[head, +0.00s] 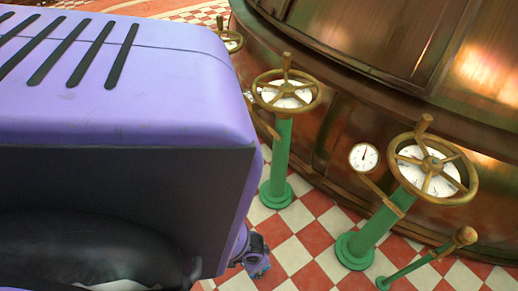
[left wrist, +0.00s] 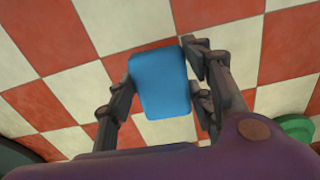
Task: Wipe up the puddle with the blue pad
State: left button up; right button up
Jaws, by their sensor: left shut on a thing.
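The blue pad (left wrist: 160,84) is between the dark fingers of my left gripper (left wrist: 162,62) in the left wrist view. The gripper is shut on it, with the checkered floor beyond. In the head view the same left gripper (head: 252,252) shows low in the middle, partly hidden behind a large purple body, with a small part of the blue pad (head: 259,269) below it. I cannot tell whether the pad touches the floor. I see no puddle in either view. My right gripper is not in view.
Valve wheels on green pedestals (head: 281,165) stand in front of a big copper kettle (head: 330,50). A green lever (head: 420,262) rises at lower right. A round green base (left wrist: 294,128) shows at right in the wrist view. Red and white checkered floor (head: 300,240) lies open between.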

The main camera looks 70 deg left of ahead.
pick_arm(q)
jog(key=shift+r+p, duration=1)
jog(key=shift+r, duration=0.25)
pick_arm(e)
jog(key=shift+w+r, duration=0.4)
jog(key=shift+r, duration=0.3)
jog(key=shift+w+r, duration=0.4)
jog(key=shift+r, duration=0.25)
